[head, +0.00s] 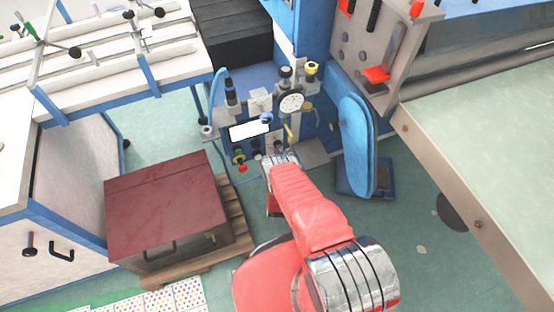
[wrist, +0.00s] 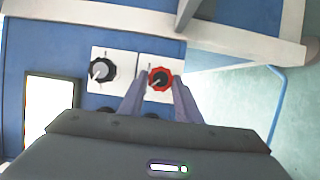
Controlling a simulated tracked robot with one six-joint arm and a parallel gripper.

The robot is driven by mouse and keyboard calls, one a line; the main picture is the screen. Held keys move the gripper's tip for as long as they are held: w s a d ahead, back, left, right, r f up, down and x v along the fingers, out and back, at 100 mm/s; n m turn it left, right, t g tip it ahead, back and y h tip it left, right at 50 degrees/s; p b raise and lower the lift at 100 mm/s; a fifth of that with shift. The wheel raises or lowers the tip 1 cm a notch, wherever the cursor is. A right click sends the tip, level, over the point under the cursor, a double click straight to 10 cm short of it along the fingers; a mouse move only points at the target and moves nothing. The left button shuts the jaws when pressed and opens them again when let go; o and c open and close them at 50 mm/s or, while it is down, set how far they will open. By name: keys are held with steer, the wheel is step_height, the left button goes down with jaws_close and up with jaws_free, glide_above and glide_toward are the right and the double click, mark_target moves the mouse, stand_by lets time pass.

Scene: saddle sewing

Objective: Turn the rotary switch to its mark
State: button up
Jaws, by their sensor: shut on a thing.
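The rotary switch (wrist: 161,80) is a round black knob with a red ring and a light pointer, on a white plate on the blue panel. In the wrist view my gripper (wrist: 160,84) has one finger on each side of it, shut on it. The plate carries small dark marks, too small to read, so I cannot tell whether the pointer is at its mark. In the head view my gripper (head: 279,158) is at the lower part of the panel (head: 278,128), and my wrist hides the switch there.
A second knob (wrist: 102,70), black and grey on a white plate, sits just left of the switch. A bright display (head: 249,130), a dial gauge (head: 291,103) and several fittings crowd the panel. A dark red-topped box (head: 165,205) stands at left, a blue upright part (head: 355,140) at right.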

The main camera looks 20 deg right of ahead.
steer(key=shift+a+f, duration=0.2)
steer(key=shift+a, duration=0.05)
steer(key=o, duration=1.1)
steer(key=shift+d+r, duration=0.1)
steer(key=shift+d, duration=0.05)
steer(key=shift+c, duration=0.2)
steer(key=shift+s, duration=0.1)
steer(key=v, duration=1.3)
steer(key=shift+s, duration=0.3)
